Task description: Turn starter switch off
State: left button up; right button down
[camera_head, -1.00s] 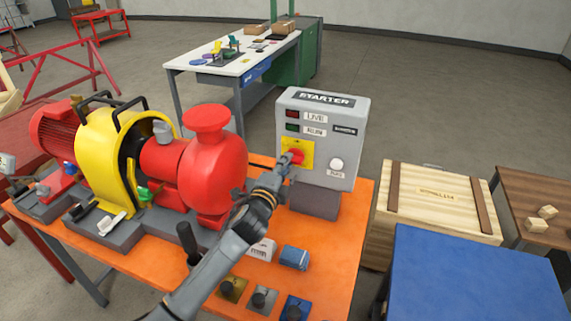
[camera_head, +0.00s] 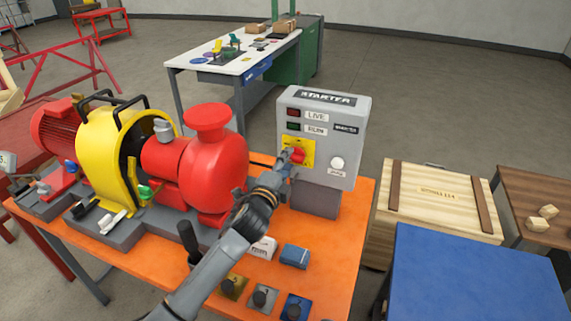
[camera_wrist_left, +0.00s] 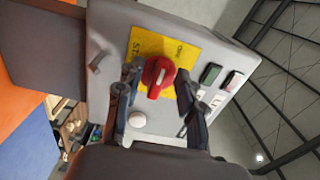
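The starter box (camera_head: 317,175) is a grey upright unit marked STARTER at the back right of the orange bench. Its red rotary switch (camera_head: 298,155) sits on a yellow plate (camera_head: 308,146). My left gripper (camera_head: 289,157) is at the switch from the front left and partly covers it. In the left wrist view the red switch (camera_wrist_left: 158,76) lies between the two spread fingers of the left gripper (camera_wrist_left: 158,88); its raised bar is slightly tilted. I cannot tell whether a fingertip touches it. My right gripper is in neither view.
A red and yellow pump set (camera_head: 208,165) stands left of the box. A white button (camera_head: 337,164) is beside the switch, with red and green lamps above. Small blocks (camera_head: 264,297) line the front edge. A wooden crate (camera_head: 437,200) and a blue surface (camera_head: 475,275) are right.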

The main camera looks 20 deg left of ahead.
pick_arm(q)
jog(key=s, duration=1.2)
jog(key=shift+a, duration=0.2)
jog(key=s+a+f+n+g+y, duration=0.2)
jog(key=s+f+n+g, duration=0.5)
jog(key=s+f+n, duration=0.4)
jog(key=s+d+f+n+g+h, duration=0.1)
jog(key=s+d+f+n+g, duration=0.2)
jog(key=s, duration=0.6)
jog(key=s+f+n+g+h, duration=0.15)
jog(key=s+f+g, duration=0.35)
jog(key=s, duration=0.5)
notch_tip(320, 180, down, 28)
jog(key=s+b, duration=0.1)
jog(key=s+a+f+g+y+b, duration=0.1)
jog(key=s+a+f+g, duration=0.1)
jog(key=s+f, duration=1.4)
jog(key=shift+s+a+f, duration=0.25)
jog(key=shift+a+f, duration=0.1)
jog(key=shift+a, duration=0.1)
